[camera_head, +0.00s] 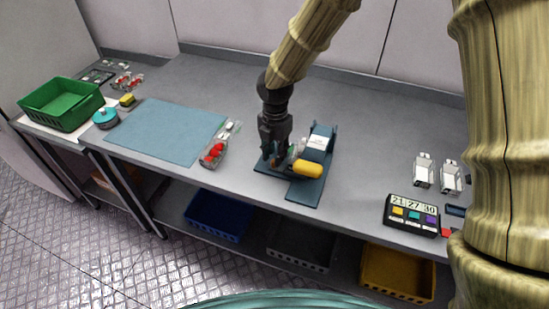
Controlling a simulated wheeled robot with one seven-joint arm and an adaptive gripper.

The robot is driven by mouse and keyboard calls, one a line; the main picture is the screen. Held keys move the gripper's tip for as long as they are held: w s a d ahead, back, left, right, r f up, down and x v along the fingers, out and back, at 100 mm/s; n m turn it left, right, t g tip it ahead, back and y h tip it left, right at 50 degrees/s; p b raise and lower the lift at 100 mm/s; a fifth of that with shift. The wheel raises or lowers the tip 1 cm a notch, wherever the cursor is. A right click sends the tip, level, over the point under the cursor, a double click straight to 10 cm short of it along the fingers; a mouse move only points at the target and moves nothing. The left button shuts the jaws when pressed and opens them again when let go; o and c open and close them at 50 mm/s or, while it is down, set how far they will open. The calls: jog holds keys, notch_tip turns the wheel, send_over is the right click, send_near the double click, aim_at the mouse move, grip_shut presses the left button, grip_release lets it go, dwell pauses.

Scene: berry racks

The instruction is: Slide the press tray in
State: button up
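The press (318,153) is a dark blue device with a white label and a rounded yellow part (308,168) at its front. It stands on a flat blue base (304,189) near the front edge of the grey bench. My gripper (280,161) points down at the left side of the press, low over the base. Its dark fingers overlap a small pale and orange item there. The press tray cannot be told apart clearly, as my gripper covers that side. Whether the fingers touch or hold anything is too small to tell.
A clear punnet with red berries (213,153) lies left of the press, beside a blue mat (160,131). A green crate (52,118) stands far left. A timer (412,215) and two whitish containers (424,171) stand right. The bench behind the press is clear.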

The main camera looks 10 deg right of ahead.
notch_tip(320, 180, up, 9)
dwell(0.3)
